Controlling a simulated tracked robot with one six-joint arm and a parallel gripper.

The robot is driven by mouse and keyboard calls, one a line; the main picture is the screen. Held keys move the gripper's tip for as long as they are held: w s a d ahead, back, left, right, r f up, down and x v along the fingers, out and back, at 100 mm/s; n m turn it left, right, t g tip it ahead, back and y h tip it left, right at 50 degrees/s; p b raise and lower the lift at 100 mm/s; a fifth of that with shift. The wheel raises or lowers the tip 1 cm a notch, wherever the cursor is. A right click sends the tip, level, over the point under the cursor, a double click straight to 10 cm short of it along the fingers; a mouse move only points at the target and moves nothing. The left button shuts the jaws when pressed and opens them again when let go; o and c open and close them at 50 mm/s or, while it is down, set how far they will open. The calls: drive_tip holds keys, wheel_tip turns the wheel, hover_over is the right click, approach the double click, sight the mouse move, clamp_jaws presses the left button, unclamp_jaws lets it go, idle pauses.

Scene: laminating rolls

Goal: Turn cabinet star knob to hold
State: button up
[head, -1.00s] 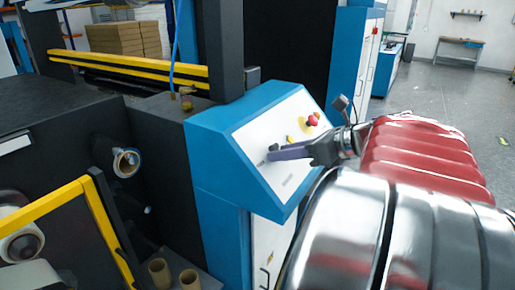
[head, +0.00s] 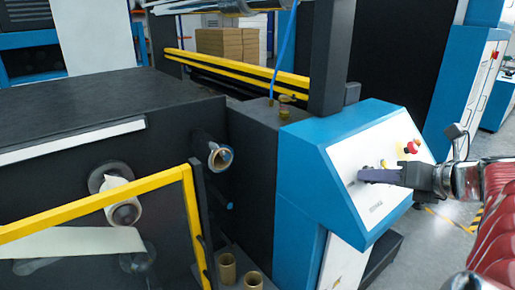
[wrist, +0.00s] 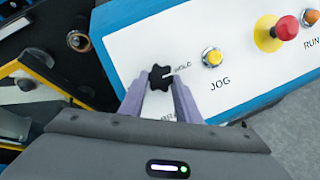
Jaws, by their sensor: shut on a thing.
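The black star knob (wrist: 159,77) sits on the white sloped panel (wrist: 140,40) of the blue cabinet (head: 300,170). A white pointer line on the knob aims toward the printed "HOLD" label (wrist: 183,68), which is partly covered. My gripper (wrist: 160,84) is shut on the star knob, with one purple finger on each side of it. In the head view my gripper (head: 362,175) reaches the panel from the right, and its fingers hide the knob there.
A yellow JOG button (wrist: 212,57) and a red mushroom button (wrist: 286,28) on a yellow base stand to the right of the knob. An orange RUN button (wrist: 310,17) is at the far right. Black machinery with a yellow guard frame (head: 100,205) stands left of the cabinet.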

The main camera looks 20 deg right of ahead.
drive_tip(key=shift+f, duration=0.1)
drive_tip(key=o, duration=1.1)
drive_tip(key=v, duration=1.4)
drive_tip(key=shift+w, duration=0.1)
